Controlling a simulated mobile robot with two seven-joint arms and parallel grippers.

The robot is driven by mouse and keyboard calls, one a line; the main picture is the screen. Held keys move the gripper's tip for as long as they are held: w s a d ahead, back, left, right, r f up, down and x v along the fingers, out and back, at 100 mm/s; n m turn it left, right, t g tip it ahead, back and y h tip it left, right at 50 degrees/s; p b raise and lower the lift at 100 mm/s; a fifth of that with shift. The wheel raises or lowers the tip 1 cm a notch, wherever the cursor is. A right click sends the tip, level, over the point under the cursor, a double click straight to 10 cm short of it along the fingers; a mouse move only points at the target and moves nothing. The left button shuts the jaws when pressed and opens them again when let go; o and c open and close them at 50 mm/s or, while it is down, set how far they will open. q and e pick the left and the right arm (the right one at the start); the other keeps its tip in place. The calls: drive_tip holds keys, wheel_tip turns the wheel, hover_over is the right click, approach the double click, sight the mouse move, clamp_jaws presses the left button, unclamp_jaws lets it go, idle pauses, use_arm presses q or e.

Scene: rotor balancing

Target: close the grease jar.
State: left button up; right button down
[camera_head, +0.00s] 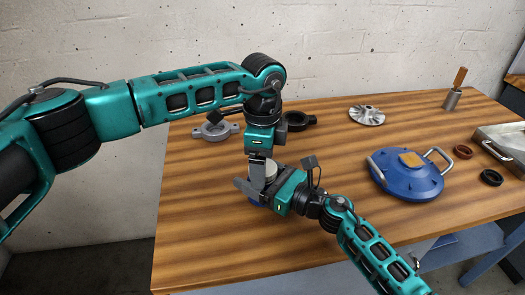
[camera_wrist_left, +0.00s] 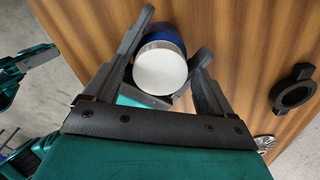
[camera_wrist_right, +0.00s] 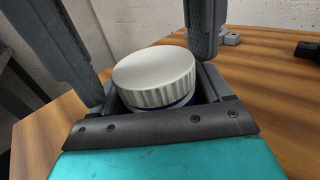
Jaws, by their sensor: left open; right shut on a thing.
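The grease jar (camera_wrist_right: 190,101) has a blue body and a white ribbed lid (camera_wrist_right: 155,75). The lid sits on top of the body and looks level; I cannot tell how tightly it is seated. The jar stands near the front left of the wooden bench, and in the head view the blue body (camera_head: 256,203) is mostly hidden by my grippers. My right gripper (camera_head: 257,188) is shut on the jar from the side. My left gripper (camera_head: 262,170) points down from above, open, with its fingers on either side of the white lid (camera_wrist_left: 160,70) in the left wrist view.
A blue round cover (camera_head: 405,180) with two handles lies to the right. A silver impeller (camera_head: 367,115), a grey flanged ring (camera_head: 215,130) and a black ring (camera_head: 300,121) lie behind. A tool cup (camera_head: 452,99) and a metal tray (camera_head: 503,140) are farther right. The middle bench is clear.

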use_arm(q)
drive_tip(key=c, duration=1.1)
drive_tip(key=m, duration=0.6)
drive_tip(key=shift+m, duration=0.4)
drive_tip(key=m, duration=0.6)
drive_tip(key=o, duration=1.2)
drive_tip(key=shift+d, duration=0.1)
